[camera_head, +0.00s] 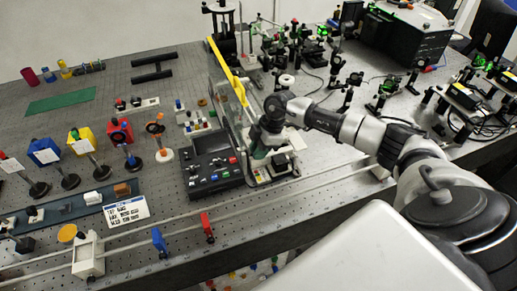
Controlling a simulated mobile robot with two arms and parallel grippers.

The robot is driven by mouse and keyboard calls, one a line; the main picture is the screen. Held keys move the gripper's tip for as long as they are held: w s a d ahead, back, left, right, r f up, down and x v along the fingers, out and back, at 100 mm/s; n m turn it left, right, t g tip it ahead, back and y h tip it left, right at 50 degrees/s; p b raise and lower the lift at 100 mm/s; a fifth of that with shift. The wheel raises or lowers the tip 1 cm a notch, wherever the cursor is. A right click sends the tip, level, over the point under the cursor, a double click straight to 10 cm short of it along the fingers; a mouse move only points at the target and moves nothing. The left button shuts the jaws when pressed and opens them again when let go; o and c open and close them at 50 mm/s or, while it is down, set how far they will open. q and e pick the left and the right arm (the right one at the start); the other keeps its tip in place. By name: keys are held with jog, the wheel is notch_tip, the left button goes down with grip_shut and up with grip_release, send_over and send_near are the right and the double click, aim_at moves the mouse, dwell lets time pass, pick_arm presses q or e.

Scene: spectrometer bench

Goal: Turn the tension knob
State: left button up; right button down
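My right arm reaches in from the right, and its gripper (262,150) points down at the upright machine with the yellow-edged panel (229,72). The gripper is over the light base at the machine's right side. Its fingers are small and dark here, so I cannot tell whether they are open, shut or touching anything. I cannot make out the tension knob; the gripper and wrist cover part of the machine. A dark control box (214,163) with coloured buttons stands just left of the gripper. My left gripper is not in view.
A perforated bench (180,235) carries several optics mounts, including a blue square one (43,151) and a red one (119,131). A long rail with a red carriage (207,226) and a blue carriage (159,242) runs along the front. A large dark box (405,35) stands at the back right.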

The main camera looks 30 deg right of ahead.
jog(key=n+g+b, duration=0.1)
jog(key=n, duration=0.2)
jog(key=shift+w, duration=0.2)
jog(key=shift+n+g+b, duration=0.35)
jog(key=shift+n+g, duration=0.05)
jog(key=shift+n, duration=0.4)
jog(key=shift+r, duration=0.1)
